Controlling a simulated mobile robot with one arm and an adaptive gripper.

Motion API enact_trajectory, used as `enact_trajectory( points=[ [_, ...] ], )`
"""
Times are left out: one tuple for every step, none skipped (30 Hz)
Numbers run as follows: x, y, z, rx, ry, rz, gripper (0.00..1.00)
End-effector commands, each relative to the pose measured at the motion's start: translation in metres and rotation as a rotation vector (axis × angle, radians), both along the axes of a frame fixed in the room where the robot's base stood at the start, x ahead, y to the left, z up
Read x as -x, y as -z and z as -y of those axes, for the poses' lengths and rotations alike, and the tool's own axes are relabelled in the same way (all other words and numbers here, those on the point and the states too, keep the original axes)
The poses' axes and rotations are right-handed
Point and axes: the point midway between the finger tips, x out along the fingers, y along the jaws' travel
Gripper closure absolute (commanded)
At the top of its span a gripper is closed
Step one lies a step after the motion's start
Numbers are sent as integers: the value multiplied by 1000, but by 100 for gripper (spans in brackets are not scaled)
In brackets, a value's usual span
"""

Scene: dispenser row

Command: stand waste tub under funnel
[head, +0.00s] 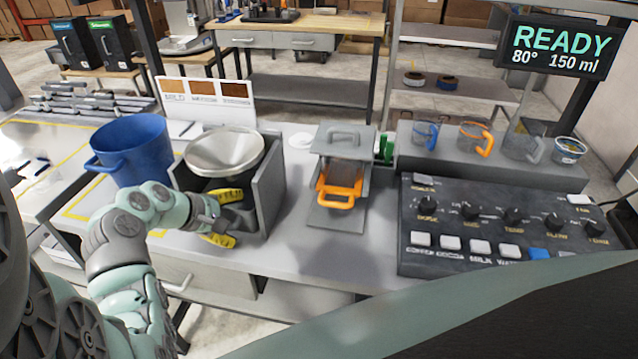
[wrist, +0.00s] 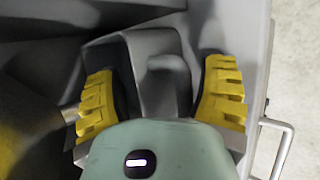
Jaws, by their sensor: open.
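A grey metal funnel (head: 225,150) sits in the top of a grey open-sided stand (head: 268,182). A blue tub (head: 130,155) with a side handle stands on the bench left of the funnel, not under it. My gripper (head: 224,218) is open at the front of the stand, below the funnel's rim. In the wrist view, its yellow fingers (wrist: 160,98) are spread on both sides of a grey, loop-like part (wrist: 125,60). I cannot tell whether this is a tub's handle or part of the stand. The space under the funnel is dark and partly hidden by my gripper.
A grey unit with an orange handle (head: 341,189) stands right of the stand. Further right are a control panel (head: 500,225) and a shelf of cups (head: 476,137). Clear bench lies between the orange-handled unit and the panel. A sample board (head: 205,98) stands behind the funnel.

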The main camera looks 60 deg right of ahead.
Motion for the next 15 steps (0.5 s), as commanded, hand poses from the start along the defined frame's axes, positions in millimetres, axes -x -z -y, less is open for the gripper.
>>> enact_trajectory(
  points=[
    [-2,-2,-3,2,-4,1,29],
    [-3,-4,-5,2,-5,3,29],
    [-4,-7,-8,4,-7,5,29],
    [-4,-9,-11,4,-8,6,29],
    [-4,-12,-14,2,-7,4,29],
    [-5,-15,-19,2,-10,3,29],
    [-6,-19,-21,4,-11,5,29],
    [-7,-23,-25,5,-11,5,29],
    [-8,-27,-30,5,-11,6,29],
    [-9,-30,-34,4,-12,6,29],
    [-9,-34,-37,3,-12,4,29],
    [-10,-40,-42,5,-12,5,29],
    [-11,-44,-46,6,-14,7,29],
    [-11,-47,-50,4,-12,6,29],
    [-12,-54,-55,1,-13,6,29]
  ],
)
